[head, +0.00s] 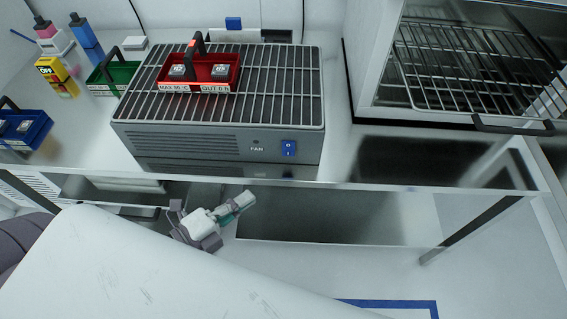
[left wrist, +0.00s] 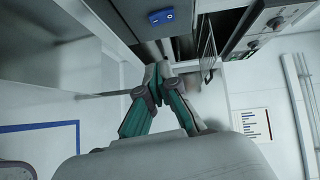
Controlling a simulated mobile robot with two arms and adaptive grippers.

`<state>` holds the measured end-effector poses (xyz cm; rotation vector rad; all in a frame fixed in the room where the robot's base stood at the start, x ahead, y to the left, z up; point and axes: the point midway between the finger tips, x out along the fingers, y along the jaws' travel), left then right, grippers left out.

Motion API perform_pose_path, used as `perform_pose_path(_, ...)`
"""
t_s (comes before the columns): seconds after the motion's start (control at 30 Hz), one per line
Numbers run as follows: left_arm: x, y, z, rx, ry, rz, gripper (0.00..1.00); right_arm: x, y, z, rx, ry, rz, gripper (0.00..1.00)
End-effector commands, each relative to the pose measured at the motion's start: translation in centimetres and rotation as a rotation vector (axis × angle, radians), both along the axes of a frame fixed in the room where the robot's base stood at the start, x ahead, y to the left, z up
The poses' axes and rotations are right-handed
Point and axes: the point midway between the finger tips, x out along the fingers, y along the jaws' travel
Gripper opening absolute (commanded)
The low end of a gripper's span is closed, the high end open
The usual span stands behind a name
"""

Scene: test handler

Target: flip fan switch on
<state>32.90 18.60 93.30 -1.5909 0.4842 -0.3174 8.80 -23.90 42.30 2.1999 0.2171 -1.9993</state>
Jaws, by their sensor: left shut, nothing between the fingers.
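The fan unit (head: 200,140) is a grey box with a wire rack on top, standing on the bench. Its blue rocker switch (head: 289,148) is on the front face, right of the word FAN. The blue switch also shows at the top of the left wrist view (left wrist: 168,15). My left gripper (head: 246,199) is below the bench's front edge, lower and left of the switch and apart from it. In the left wrist view its green-padded fingers (left wrist: 158,72) meet at the tips with nothing between them. My right gripper is not in view.
A red tray (head: 222,85) with metal blocks sits on the rack. A green tray (head: 118,74), a blue tray (head: 22,130) and bottles stand at the left. An open chamber with wire shelves (head: 470,65) is at the right. The bench front edge (head: 400,187) lies between gripper and switch in the head view.

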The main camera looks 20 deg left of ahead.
Motion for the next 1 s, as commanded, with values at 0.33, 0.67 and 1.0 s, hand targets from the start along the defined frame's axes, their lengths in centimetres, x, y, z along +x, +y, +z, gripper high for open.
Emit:
perform_pose_path(0.33, 1.5, -0.7, 0.1, -0.004, 0.0, 0.002, 0.0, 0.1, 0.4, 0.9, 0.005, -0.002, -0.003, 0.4)
perform_pose_path(0.67, 7.5, -4.1, -0.2, -0.005, -0.001, 0.003, 0.0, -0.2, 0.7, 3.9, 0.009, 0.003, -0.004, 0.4)
perform_pose_path(1.0, 12.0, -4.0, -1.3, -0.004, 0.001, 0.002, 0.0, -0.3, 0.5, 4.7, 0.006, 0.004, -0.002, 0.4)
